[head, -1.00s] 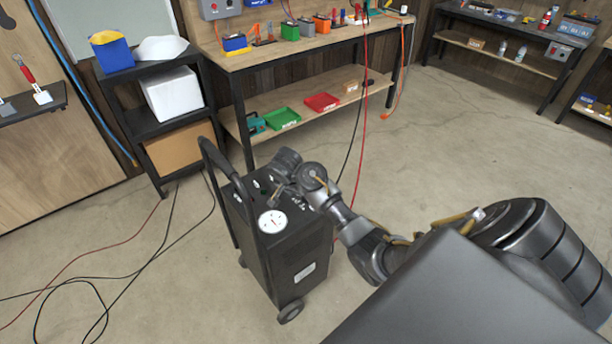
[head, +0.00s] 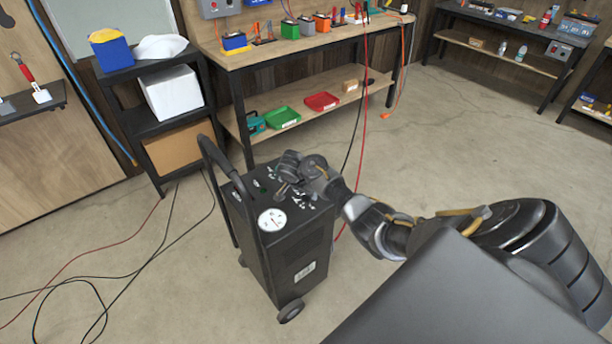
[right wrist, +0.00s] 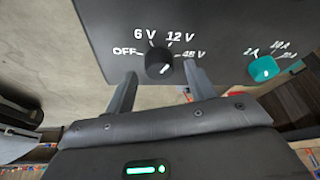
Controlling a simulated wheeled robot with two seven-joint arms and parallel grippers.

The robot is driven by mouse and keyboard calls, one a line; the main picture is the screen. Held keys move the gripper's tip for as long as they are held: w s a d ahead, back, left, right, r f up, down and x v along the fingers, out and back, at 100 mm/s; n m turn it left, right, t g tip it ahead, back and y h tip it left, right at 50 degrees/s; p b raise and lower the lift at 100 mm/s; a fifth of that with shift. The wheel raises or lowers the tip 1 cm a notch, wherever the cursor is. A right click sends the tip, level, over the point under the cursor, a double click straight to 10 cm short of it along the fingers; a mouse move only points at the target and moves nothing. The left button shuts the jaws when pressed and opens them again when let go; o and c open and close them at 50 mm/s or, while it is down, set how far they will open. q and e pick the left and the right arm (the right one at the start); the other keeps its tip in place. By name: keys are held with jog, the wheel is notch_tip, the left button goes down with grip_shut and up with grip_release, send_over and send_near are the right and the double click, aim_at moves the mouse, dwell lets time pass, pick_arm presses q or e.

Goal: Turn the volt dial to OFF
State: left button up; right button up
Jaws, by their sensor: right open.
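The volt dial (right wrist: 158,62) is a black round knob on the dark top panel of the cart (head: 290,262). Labels OFF, 6 V, 12 V and 48 V fan around its far side in the right wrist view. A pale mark shows on the knob's lower right; I cannot tell surely which label it is set to. My right gripper (right wrist: 160,74) is open, with one finger left and one right of the dial, apparently not touching it. In the head view, my right gripper (head: 282,190) is over the cart top and hides the dial. My left gripper is not in view.
A teal dial (right wrist: 264,68) with amp labels sits to the right of the volt dial. A white round gauge (head: 272,220) is on the cart's near corner, and the cart's handle (head: 222,160) rises at left. Cables lie on the floor at left.

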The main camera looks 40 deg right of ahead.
jog(key=shift+d+f, duration=0.25)
jog(key=shift+f, duration=0.3)
jog(key=c, duration=1)
jog(key=shift+r, duration=0.1)
